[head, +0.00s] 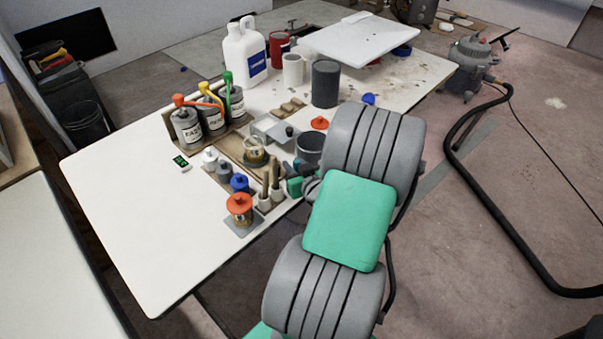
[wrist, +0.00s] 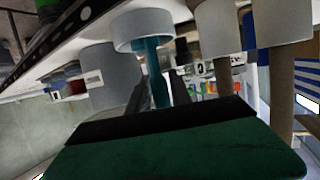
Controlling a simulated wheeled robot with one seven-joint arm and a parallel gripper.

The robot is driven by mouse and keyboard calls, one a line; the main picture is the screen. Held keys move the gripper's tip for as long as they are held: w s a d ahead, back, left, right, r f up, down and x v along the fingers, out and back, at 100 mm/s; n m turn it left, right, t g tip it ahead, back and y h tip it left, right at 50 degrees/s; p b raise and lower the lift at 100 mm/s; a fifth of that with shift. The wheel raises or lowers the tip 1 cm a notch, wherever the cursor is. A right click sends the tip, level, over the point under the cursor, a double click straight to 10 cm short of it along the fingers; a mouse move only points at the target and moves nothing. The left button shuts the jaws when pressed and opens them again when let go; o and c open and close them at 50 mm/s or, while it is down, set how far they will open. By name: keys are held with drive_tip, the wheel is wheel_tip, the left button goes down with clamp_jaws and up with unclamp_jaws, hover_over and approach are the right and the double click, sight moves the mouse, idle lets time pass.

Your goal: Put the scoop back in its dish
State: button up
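My gripper (wrist: 158,92) is at the table's right edge, beside two wooden handles. In the wrist view the scene looks upside down. A slim teal handle (wrist: 157,75) lies between my two dark fingers and meets a white round cup (wrist: 140,30); it may be the scoop. I cannot tell whether the fingers touch it. In the head view my arm hides most of the gripper and what is between its fingers. I cannot identify the scoop's dish for certain; a dark grey round pot (head: 310,147) stands just behind the gripper.
Two wooden handles (head: 270,177) stand in white cups close to my gripper. An orange-lidded jar (head: 239,208), small bottles (head: 224,172) and pump cans (head: 187,128) crowd the table (head: 125,215). A grey cylinder (head: 325,84) stands farther back. The table's near left is clear.

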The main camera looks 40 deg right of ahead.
drive_tip(key=v, duration=1)
drive_tip(key=shift+c, duration=0.3)
idle(0.4)
